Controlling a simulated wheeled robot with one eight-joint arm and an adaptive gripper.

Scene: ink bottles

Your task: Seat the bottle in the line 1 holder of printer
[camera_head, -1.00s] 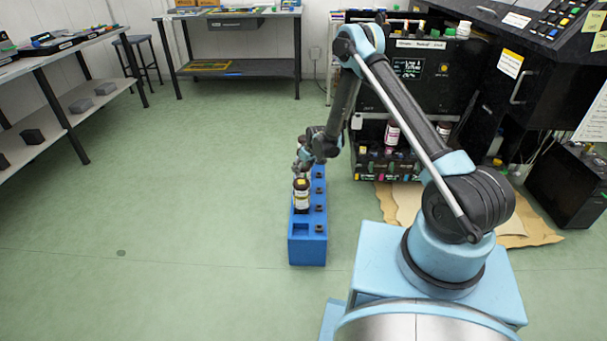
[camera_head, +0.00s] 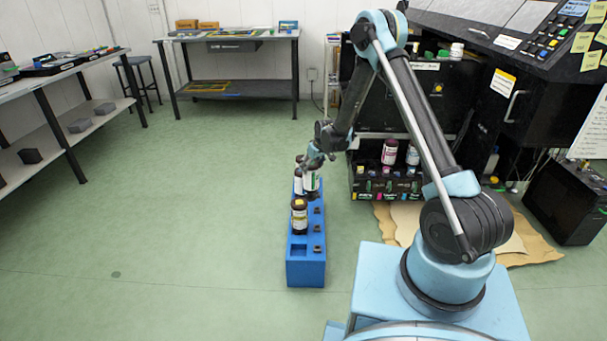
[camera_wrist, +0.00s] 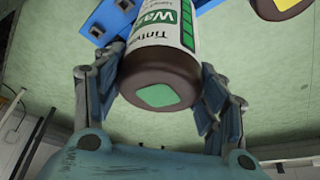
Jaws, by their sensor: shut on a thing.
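My gripper (camera_head: 314,163) is shut on a bottle with a white and green label, a dark brown cap and a green square on the cap. This bottle (camera_wrist: 167,60) fills the middle of the wrist view, between the two fingers (camera_wrist: 165,90). In the head view the held bottle (camera_head: 312,183) is over or just at the blue rack (camera_head: 306,270); I cannot tell if it is clear of it. The black printer (camera_head: 465,95) stands at right, with an open lower bay (camera_head: 385,190). The line 1 mark is not readable.
A brown bottle with a yellow cap mark (camera_head: 299,216) stands in the rack, with another bottle (camera_head: 298,184) behind. Two bottles, one pink-labelled (camera_head: 389,152) and one white-labelled (camera_head: 412,156), stand in the printer bay. Cardboard (camera_head: 400,222) lies before it. Floor at left is clear.

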